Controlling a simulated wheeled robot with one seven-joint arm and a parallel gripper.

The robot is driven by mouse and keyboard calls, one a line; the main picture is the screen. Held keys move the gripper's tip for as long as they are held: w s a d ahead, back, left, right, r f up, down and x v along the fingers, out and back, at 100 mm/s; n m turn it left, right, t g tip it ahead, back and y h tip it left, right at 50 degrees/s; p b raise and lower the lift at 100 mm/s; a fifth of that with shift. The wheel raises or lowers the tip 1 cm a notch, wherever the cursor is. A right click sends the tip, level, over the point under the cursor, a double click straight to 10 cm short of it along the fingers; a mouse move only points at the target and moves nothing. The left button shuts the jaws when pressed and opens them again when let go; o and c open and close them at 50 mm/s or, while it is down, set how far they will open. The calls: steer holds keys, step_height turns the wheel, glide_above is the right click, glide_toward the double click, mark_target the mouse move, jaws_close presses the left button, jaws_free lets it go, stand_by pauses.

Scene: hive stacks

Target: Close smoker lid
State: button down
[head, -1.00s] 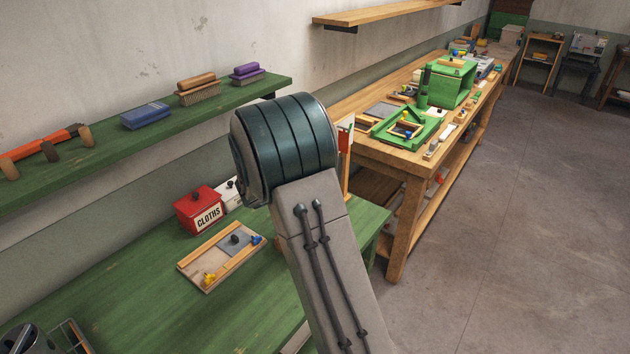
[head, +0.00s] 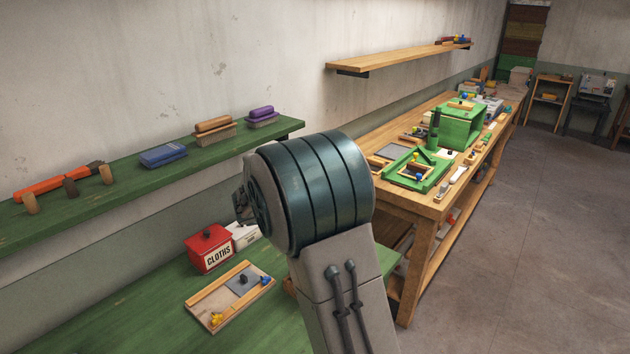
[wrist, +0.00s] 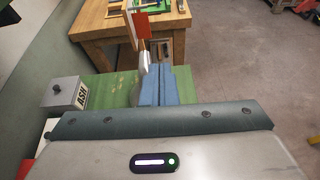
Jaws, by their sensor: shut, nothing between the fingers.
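No smoker or smoker lid can be made out in either current view. My gripper (wrist: 156,86) shows in the wrist view as two blue fingers pressed together, with nothing between them. It points out over the green bench (wrist: 112,87), toward a red and white upright piece (wrist: 142,25). I cannot tell whether the fingers touch that piece. In the head view my arm covers the right end of the green bench (head: 110,325), and my gripper is hidden there.
A grey ASH box (wrist: 64,92) stands left of my gripper. On the green bench are a red CLOTHS tin (head: 209,249) and a wooden tray (head: 205,300). A green shelf (head: 120,190) holds brushes. A wooden workbench (head: 425,210) stands beyond; the floor (head: 520,240) at right is clear.

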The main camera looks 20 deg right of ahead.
step_height(320, 180, up, 5)
steer(key=shift+w+d, duration=0.1)
steer(key=shift+d, duration=0.05)
stand_by(0.4)
steer(key=s+a+f+m+g+y, duration=0.1)
steer(key=s+m+g+y, duration=0.15)
steer(key=s+m, duration=0.5)
steer(key=s+a+f+m+g+y, duration=0.1)
steer(key=s+a+f+m+y, duration=0.3)
steer(key=s, duration=0.7)
steer(key=s+a+m+y, duration=0.2)
steer(key=s+a+m, duration=0.1)
steer(key=s+m, duration=0.3)
steer(key=s+a+f+m+y, duration=0.1)
steer(key=s+a+m+y, duration=0.2)
steer(key=s+m, duration=0.3)
steer(key=shift+s+a+f+t+y+b, duration=0.35)
steer(key=shift+s+a, duration=0.3)
steer(key=shift+s, duration=0.5)
steer(key=shift+r, duration=0.1)
